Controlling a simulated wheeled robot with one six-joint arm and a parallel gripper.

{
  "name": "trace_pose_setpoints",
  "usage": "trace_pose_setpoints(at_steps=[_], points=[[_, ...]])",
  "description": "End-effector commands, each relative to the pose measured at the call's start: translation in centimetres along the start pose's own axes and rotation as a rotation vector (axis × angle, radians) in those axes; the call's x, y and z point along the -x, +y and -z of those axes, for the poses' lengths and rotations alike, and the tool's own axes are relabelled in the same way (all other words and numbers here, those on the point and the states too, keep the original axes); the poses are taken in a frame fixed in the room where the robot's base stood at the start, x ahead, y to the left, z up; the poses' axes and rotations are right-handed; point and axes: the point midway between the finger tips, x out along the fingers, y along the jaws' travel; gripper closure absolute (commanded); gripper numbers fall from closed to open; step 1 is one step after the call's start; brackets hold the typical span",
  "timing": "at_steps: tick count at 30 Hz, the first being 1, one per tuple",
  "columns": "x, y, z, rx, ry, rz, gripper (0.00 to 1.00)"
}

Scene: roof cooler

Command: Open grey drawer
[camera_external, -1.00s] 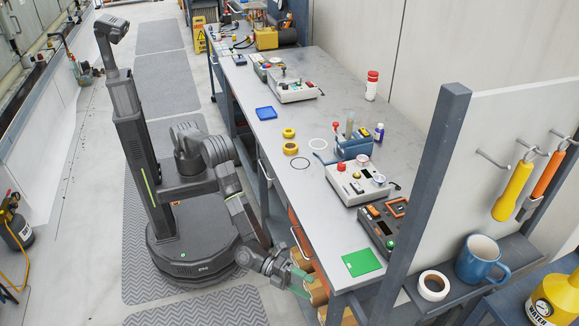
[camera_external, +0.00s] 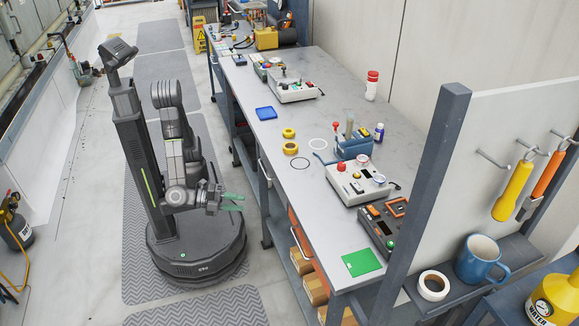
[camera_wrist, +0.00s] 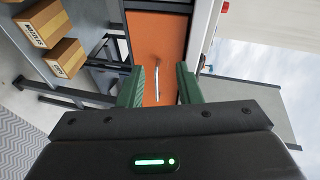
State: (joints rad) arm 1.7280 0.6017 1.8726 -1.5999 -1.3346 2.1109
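In the external view, a grey drawer front (camera_external: 262,180) with a pale bar handle (camera_external: 264,171) is under the bench top, beyond the orange drawer (camera_external: 300,238). It looks closed. My gripper (camera_external: 238,203) has green fingers, spread apart and empty. It hangs in front of the bench, clear of the drawers. In the wrist view, the orange drawer front (camera_wrist: 150,40) and its metal handle (camera_wrist: 157,80) show between and beyond the open fingers of my gripper (camera_wrist: 158,85), with no contact visible. I cannot make out the grey drawer in the wrist view.
The bench top (camera_external: 300,130) carries control boxes, tape rolls and a green card (camera_external: 362,262). Cardboard boxes (camera_external: 314,288) sit on the lower shelf; they also show in the wrist view (camera_wrist: 63,58). A bench leg stands between the drawers.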

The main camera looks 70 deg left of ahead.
Motion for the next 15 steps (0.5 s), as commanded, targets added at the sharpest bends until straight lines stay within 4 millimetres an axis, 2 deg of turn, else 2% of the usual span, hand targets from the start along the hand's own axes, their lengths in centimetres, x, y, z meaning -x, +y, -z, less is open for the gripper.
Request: trace_pose_setpoints(at_steps=[1, 3, 6, 10, 12, 15], points=[[1.1, 0.3, -3.3, -0.009, -0.040, -0.001, 0.69], [2.3, 0.1, -7.5, -0.025, -0.104, 0.001, 0.69], [3.5, -0.1, -12.8, -0.050, -0.182, 0.006, 0.69], [4.3, -0.3, -17.2, -0.075, -0.248, 0.013, 0.69], [4.5, -0.5, -18.4, -0.083, -0.268, 0.016, 0.69], [4.3, -0.5, -19.1, -0.086, -0.280, 0.017, 0.69]])
